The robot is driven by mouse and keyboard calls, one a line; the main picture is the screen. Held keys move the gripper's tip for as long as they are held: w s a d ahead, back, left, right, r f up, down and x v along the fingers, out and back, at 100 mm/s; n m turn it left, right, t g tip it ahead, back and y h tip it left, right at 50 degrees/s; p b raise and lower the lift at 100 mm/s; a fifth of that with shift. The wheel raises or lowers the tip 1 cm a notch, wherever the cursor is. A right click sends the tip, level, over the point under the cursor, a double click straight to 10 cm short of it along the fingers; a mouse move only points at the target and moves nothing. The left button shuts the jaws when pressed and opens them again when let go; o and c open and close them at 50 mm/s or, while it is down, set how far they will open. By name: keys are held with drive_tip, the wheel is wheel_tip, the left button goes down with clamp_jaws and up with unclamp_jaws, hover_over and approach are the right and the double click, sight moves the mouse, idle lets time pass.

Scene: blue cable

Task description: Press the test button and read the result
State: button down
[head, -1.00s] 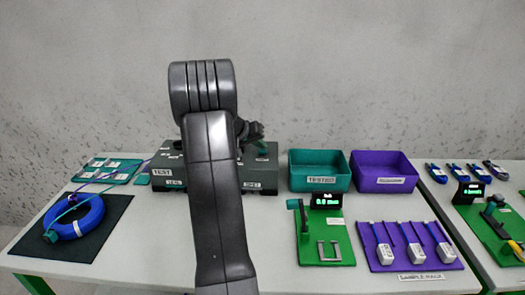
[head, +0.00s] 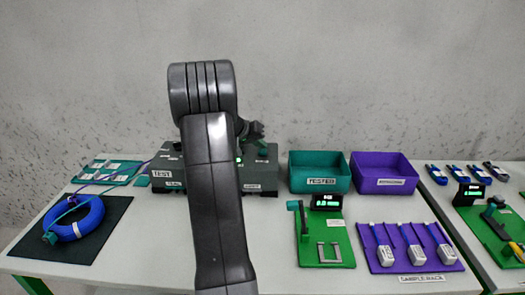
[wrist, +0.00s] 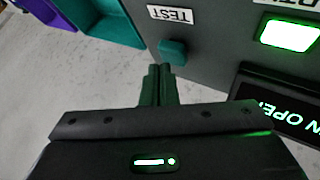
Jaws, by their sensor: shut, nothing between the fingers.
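The tester is a dark box (head: 165,160) on the table, largely hidden behind my arm in the head view. The wrist view shows its face with a TEST label (wrist: 170,14), a teal button (wrist: 172,50), a lit green lamp (wrist: 290,35) and a black display (wrist: 285,115). Green letters "N OPE" are legible on the display; the rest is cut off. My gripper (wrist: 160,72) is shut and empty, its tips right at the button's near edge. I cannot tell whether they touch it. In the head view the fingertips are not clear.
A blue cable coil (head: 75,220) lies on a black mat (head: 110,235) at left. Teal (head: 318,185) and purple (head: 385,185) bins stand right of the tester. A green fixture (head: 328,240) and purple sample rack (head: 385,235) stand in front of them.

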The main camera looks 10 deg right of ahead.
sight(260, 152)
drive_tip(key=shift+r, duration=0.45)
drive_tip(key=shift+r+p, duration=1.3)
drive_tip(key=shift+r, duration=1.25)
drive_tip(key=shift+f, duration=0.15)
wheel_tip(260, 152, down, 2)
drive_tip(key=shift+f+b, duration=0.1)
drive_tip(key=shift+b, duration=0.55)
drive_tip(key=shift+r+p, duration=0.4)
drive_tip(key=shift+p, duration=1.15)
drive_tip(key=shift+f+p, duration=0.15)
drive_tip(key=shift+p, duration=0.65)
